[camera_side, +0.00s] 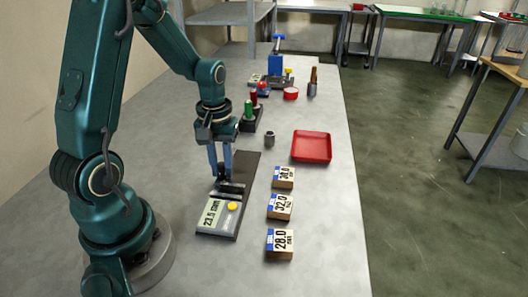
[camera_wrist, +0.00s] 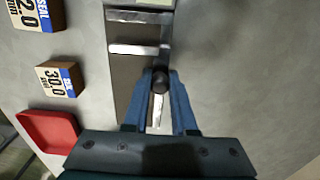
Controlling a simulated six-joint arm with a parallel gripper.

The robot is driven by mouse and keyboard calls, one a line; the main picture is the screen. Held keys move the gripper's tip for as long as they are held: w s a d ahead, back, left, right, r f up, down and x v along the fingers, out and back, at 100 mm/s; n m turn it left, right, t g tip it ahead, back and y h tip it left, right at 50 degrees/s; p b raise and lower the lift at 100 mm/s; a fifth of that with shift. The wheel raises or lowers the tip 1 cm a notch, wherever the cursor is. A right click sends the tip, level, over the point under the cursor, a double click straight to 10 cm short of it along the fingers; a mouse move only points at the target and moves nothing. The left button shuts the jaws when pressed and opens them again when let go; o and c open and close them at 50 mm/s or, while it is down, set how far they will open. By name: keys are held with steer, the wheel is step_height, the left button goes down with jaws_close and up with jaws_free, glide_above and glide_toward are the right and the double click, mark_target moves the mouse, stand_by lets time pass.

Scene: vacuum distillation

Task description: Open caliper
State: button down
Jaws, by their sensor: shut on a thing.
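The caliper (camera_side: 217,215) lies on the grey table, a dark slab with a silver body, a display reading 23.5 mm and a yellow button (camera_side: 233,206). In the wrist view, two silver crossbars (camera_wrist: 133,49) stand apart across the dark slab (camera_wrist: 124,80). My gripper (camera_side: 222,178) points down at the caliper, beyond its display. In the wrist view, my gripper's blue fingers (camera_wrist: 160,84) are shut on a dark round knob (camera_wrist: 160,78), with a silver strip (camera_wrist: 156,110) below it. The fingers partly hide the knob's sides.
Blocks marked 30.0 (camera_side: 284,177), 32.0 (camera_side: 280,207) and 28.0 (camera_side: 279,244) stand right of the caliper. A red tray (camera_side: 311,146) and small grey cylinder (camera_side: 269,139) lie beyond. A dark holder with green and red items (camera_side: 250,118) stands behind my gripper.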

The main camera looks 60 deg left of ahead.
steer(key=shift+w+a, duration=1.2)
stand_by(0.5)
steer(key=c, duration=0.7)
jaws_free()
steer(key=shift+r, duration=0.1)
steer(key=shift+r, duration=3.4)
